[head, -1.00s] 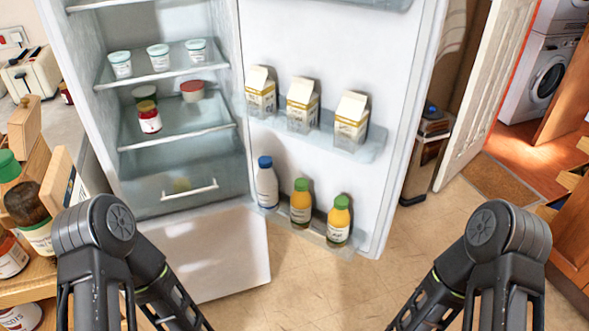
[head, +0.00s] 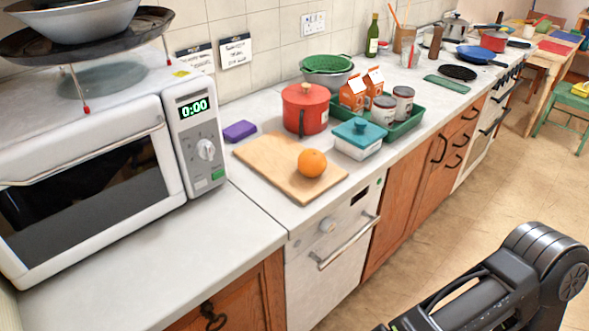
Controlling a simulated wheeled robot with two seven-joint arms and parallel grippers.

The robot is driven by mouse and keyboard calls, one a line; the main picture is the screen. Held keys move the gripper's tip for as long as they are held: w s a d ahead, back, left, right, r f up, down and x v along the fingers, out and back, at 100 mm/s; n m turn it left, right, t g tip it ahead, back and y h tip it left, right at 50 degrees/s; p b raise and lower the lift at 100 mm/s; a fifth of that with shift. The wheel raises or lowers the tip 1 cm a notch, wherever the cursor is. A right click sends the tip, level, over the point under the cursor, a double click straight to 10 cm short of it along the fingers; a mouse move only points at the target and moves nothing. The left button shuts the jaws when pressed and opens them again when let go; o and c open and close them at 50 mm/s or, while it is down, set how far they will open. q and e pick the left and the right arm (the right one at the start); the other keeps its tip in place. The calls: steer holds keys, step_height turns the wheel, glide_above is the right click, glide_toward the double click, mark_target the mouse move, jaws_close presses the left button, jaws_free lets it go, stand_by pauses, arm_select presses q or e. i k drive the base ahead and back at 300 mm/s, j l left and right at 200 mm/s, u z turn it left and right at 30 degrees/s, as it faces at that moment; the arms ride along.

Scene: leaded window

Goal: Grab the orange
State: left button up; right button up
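An orange (head: 312,163) sits on the front right part of a wooden cutting board (head: 268,158). The board lies on the grey counter above a white appliance. Nothing touches the orange except the board, and its near side is fully visible. Part of one of my dark arms shows at the lower right of the head view, over the floor and well apart from the orange. Neither of my grippers is in view.
A white microwave (head: 90,165) fills the left of the counter. A red pot (head: 305,108) stands behind the board. A teal-lidded container (head: 359,139) and a green tray (head: 408,126) stand right of the orange. Counter in front of the microwave (head: 170,262) is bare. Floor is open at right.

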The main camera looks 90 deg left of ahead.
mark_target(312, 163)
steer(key=u, duration=0.95)
steer(key=l+u, duration=0.1)
steer(key=u, duration=0.8)
steer(key=k+u, duration=0.1)
steer(key=u, duration=0.85)
steer(key=i+l+u, duration=0.2)
steer(key=i+l, duration=0.2)
steer(key=l, duration=0.2)
steer(key=i+l+u, duration=0.1)
steer(key=l, duration=0.25)
steer(key=i+l+u, duration=0.1)
steer(key=i+l, duration=0.2)
steer(key=i+l+u, duration=0.1)
steer(key=l, duration=0.3)
steer(key=i+l+u, duration=0.1)
steer(key=l, duration=0.3)
steer(key=i+l+u, duration=0.1)
steer(key=i+l, duration=0.15)
steer(key=l, duration=0.15)
steer(key=i+l+u, duration=0.1)
steer(key=l, duration=0.3)
steer(key=k+l+z, duration=0.15)
steer(key=z, duration=0.15)
steer(key=i+j+u, duration=0.1)
steer(key=u, duration=0.25)
steer(key=i, duration=0.1)
